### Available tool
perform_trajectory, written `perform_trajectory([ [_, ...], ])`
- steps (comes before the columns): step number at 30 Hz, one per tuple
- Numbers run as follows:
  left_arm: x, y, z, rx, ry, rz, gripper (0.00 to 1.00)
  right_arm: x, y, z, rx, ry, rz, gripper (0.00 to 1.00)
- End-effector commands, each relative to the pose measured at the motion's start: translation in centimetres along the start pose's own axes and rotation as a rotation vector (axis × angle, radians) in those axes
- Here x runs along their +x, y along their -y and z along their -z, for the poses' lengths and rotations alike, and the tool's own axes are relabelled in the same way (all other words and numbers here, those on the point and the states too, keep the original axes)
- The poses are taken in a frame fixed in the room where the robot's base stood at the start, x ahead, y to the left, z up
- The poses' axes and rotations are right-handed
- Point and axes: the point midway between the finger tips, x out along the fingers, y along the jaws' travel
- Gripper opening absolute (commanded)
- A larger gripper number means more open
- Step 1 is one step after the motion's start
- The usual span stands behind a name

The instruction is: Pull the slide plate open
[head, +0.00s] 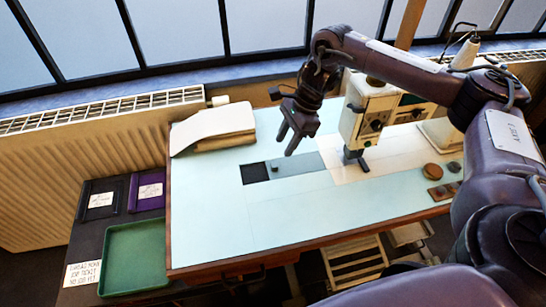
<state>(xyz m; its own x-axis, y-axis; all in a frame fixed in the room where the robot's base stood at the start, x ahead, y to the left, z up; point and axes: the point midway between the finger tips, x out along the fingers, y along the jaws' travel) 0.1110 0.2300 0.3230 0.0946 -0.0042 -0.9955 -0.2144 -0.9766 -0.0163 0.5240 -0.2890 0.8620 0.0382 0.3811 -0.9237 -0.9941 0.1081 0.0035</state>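The slide plate (297,164) is a flat grey-teal strip set into the pale table top, left of the sewing machine's base. A small dark knob or hole (274,168) shows near its left end. A dark square opening (254,173) lies directly left of the plate. My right gripper (287,146) hangs above and just behind the plate, fingers pointing down. Its two fingers look apart with nothing between them. It appears clear of the plate, though the exact height is hard to tell. My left gripper is not in view.
The sewing machine (368,112) stands right of the plate, close to my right arm. Folded cream cloth (213,127) lies at the back left. A brown round object (432,171) sits at the right. A green tray (133,258) is at lower left. The table's front left is clear.

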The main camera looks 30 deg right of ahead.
Motion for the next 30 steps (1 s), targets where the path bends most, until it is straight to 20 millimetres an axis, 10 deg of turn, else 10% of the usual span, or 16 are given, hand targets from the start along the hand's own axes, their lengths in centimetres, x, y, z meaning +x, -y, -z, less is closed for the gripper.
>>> perform_trajectory([
  [16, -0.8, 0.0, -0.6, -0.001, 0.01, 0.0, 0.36, 6.7, -0.1, 0.2, -0.011, -0.001, -0.006, 0.4],
  [27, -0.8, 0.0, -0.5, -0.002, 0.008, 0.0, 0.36, 7.4, -0.1, 0.2, -0.012, -0.001, -0.003, 0.4],
  [30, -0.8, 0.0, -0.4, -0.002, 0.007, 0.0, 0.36, 7.4, -0.1, 0.2, -0.012, -0.001, -0.003, 0.27],
])
